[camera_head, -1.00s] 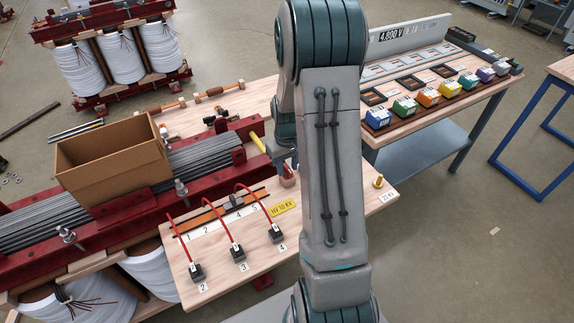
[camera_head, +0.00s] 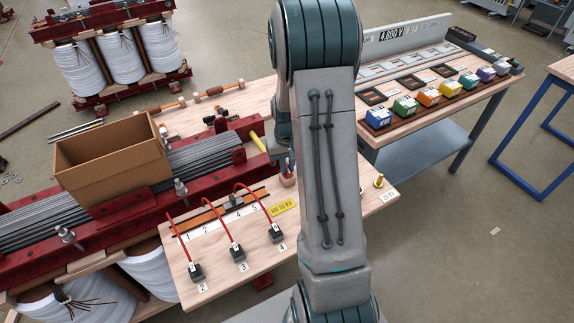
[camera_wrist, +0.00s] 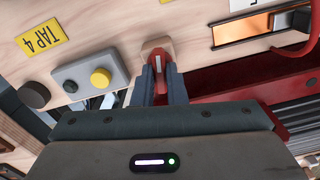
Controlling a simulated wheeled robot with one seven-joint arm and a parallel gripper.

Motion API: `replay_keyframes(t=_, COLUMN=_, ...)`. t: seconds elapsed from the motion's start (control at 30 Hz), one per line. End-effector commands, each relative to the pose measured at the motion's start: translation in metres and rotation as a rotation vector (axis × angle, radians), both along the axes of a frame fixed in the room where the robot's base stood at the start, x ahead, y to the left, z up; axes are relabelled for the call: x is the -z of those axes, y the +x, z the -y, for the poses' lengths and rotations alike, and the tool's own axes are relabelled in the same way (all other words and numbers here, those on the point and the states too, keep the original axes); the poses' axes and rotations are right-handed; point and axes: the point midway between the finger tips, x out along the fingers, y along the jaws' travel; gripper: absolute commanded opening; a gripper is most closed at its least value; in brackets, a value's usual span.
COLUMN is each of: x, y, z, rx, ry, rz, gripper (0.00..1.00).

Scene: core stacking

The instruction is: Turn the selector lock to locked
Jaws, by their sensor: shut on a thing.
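In the wrist view a small fitting with a red and tan rounded body and a pale centre strip (camera_wrist: 157,52) sits on the wooden panel; I take it to be the selector lock. My gripper (camera_wrist: 158,80) points at it, its two blue-grey fingers close together on either side of the narrow part. The fingers hide much of it, so whether it stands at locked cannot be read. In the head view my gripper (camera_head: 285,165) is mostly behind my arm, above a small pinkish round piece (camera_head: 287,181) on the board.
Red leads (camera_head: 181,245) run to black numbered blocks. A cardboard box (camera_head: 110,165) stands on the red frame.

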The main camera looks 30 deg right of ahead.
Motion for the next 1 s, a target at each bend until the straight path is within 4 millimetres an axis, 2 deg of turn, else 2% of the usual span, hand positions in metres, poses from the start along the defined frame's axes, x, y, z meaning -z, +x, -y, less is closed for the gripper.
replay_keyframes(t=1.0, x=-0.0022, y=0.0004, z=-0.0004, rx=0.957, ry=-0.002, rz=0.001, gripper=0.0)
